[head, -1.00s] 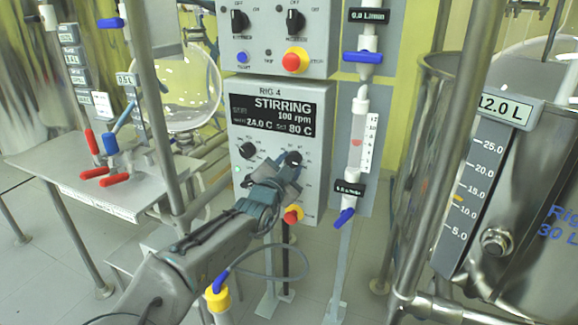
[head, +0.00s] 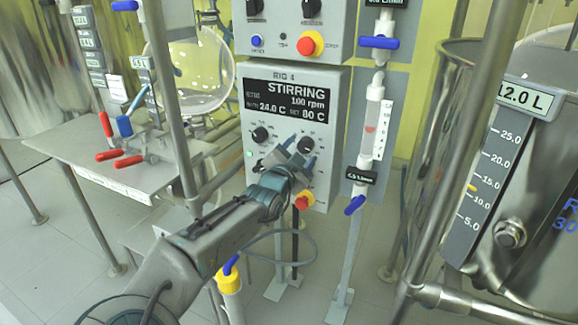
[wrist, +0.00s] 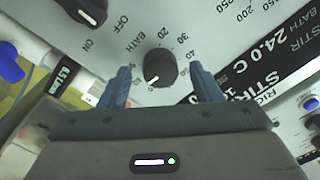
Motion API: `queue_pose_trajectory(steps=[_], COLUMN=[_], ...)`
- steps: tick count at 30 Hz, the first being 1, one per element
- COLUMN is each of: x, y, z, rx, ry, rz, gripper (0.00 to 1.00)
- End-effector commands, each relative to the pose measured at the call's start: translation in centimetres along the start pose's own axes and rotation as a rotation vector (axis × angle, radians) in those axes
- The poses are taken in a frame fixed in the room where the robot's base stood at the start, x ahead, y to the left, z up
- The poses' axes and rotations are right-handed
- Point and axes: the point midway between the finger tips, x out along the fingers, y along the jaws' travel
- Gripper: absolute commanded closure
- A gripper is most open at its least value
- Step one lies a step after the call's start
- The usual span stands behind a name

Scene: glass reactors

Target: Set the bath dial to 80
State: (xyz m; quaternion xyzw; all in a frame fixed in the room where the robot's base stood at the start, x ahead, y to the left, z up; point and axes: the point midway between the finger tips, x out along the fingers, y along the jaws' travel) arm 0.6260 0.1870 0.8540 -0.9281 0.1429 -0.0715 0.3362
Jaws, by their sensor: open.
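The bath dial (head: 306,145) is a round black knob at the right of the RIG 4 panel. In the wrist view the dial (wrist: 160,68) sits between my two fingers, with clear gaps at both sides. Its white pointer line aims to the lower left; the numbers there are hard to read. My gripper (head: 300,151) is open at the dial, apart from it, and partly covers the lower panel. The display (head: 289,103) reads STIRRING 100 rpm, bath 24.0 C and set 80 C.
A second black knob (head: 260,134) is left of the dial. A flow tube with a blue valve (head: 355,205) stands close at the right. A metal post (head: 170,90) rises at the left.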

Motion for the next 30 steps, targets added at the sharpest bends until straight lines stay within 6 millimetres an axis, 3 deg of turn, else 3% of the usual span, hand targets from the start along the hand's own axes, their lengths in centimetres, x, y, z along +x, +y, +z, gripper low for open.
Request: queue_pose_trajectory(steps=[18, 24, 30], x=[-10.6, -12.6, -13.2], y=[-0.3, -0.1, 0.0], z=[-0.1, 0.0, 0.1], rx=[-0.002, -0.001, -0.001], ry=[-0.003, -0.003, -0.002], rz=[-0.003, -0.002, 0.0], gripper=[0.42, 0.42, 0.42])
